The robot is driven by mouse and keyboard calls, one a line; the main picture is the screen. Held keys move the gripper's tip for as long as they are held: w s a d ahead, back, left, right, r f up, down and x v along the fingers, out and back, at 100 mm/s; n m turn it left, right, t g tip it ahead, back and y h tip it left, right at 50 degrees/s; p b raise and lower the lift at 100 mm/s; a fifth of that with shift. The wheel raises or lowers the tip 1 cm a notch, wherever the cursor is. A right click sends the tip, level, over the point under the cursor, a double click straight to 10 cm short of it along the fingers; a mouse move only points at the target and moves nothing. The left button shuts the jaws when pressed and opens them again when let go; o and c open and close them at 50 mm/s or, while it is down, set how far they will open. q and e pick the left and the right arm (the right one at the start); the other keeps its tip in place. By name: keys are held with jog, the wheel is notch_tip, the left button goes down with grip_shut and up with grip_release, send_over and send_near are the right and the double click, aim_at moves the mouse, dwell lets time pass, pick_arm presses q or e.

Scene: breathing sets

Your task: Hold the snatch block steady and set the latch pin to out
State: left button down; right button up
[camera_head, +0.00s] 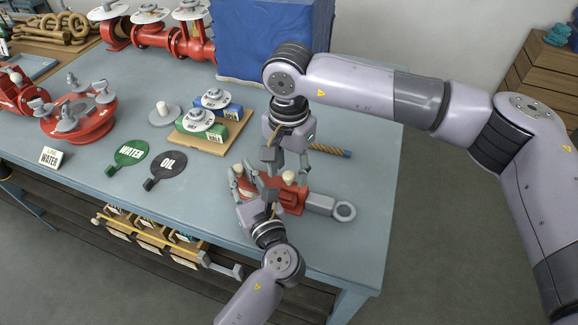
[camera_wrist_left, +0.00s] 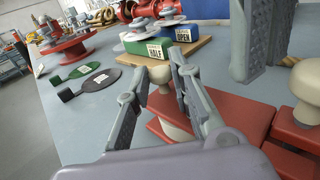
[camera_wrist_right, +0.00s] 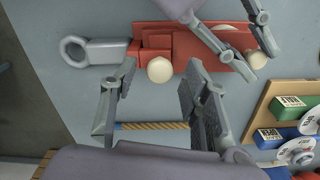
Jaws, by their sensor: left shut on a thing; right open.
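The snatch block (camera_head: 292,203) is a red body with a grey eye (camera_head: 345,211), lying flat near the table's right end. My left gripper (camera_head: 244,172) is shut on the cream knob at the block's left end; that knob (camera_wrist_left: 160,75) shows between its fingers in the left wrist view. A second cream knob, seemingly the latch pin (camera_wrist_right: 160,70), stands on a small red piece near the eye end. My right gripper (camera_head: 286,165) is open above the block, pointing down. In the right wrist view this knob appears between its fingertips, without clear contact. The arms partly hide the block.
A wooden board (camera_head: 228,138) with green and blue valve units is behind left. A blue box (camera_head: 240,40) stands at the back.

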jog(key=shift+c, duration=0.3)
grip_shut()
jog(key=shift+r, duration=0.1)
dwell(0.5)
